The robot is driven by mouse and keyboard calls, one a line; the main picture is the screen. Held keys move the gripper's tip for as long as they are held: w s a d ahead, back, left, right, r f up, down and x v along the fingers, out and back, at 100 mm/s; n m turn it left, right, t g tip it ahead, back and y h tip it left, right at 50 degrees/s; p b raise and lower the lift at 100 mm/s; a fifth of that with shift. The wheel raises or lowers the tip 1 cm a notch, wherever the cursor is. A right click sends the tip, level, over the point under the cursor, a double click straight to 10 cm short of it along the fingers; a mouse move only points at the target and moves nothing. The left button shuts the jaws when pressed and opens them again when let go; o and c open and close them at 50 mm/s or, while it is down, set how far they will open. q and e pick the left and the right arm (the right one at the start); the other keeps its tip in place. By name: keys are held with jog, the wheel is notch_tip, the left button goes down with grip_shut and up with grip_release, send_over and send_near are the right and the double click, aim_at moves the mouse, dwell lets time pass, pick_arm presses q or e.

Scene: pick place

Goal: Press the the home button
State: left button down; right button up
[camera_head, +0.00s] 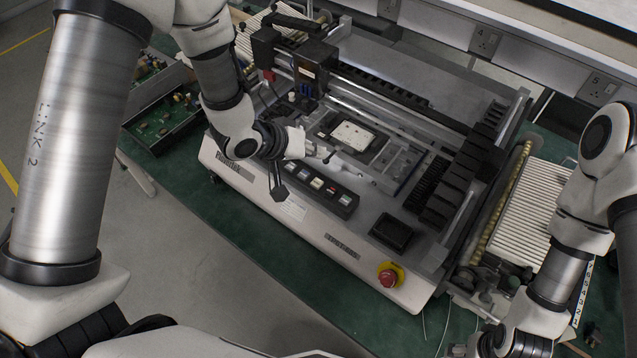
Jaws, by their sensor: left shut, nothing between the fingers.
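A black button strip (318,188) with several small coloured buttons runs along the front of the machine's top. The labels are too small to read, so I cannot tell which one is the home button. My left gripper (325,154) is shut and empty. It is above the machine, just behind the left part of the strip, and appears apart from the buttons. A dark part of my left wrist hangs at the strip's left end. My right arm comes in at the lower right; its fingers do not show.
The machine (340,235) stands on a green table. A red emergency stop (388,277) sits at its front right corner, near a dark screen (391,232). A circuit board tray (165,121) is at left. A ribbed white conveyor (520,215) is at right. A gantry crosses behind my left gripper.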

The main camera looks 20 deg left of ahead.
aim_at(314, 183)
pick_arm(q)
jog(key=f+b, duration=0.3)
jog(key=f, duration=0.1)
jog(key=f+b, duration=0.2)
jog(key=shift+s+a+f+b, duration=0.1)
jog(key=shift+s+f+b, duration=0.2)
jog(key=shift+f, duration=0.1)
pick_arm(e)
notch_tip(314, 183, down, 6)
jog(key=shift+s+f, duration=0.15)
jog(key=shift+f, duration=0.05)
pick_arm(q)
jog(key=shift+w+f, duration=0.2)
jog(key=shift+w, duration=0.05)
jog(key=shift+s+r, duration=0.15)
jog(key=shift+s, duration=0.1)
jog(key=shift+w, duration=0.15)
jog(key=shift+f, duration=0.5)
pick_arm(e)
jog(key=shift+f, duration=0.1)
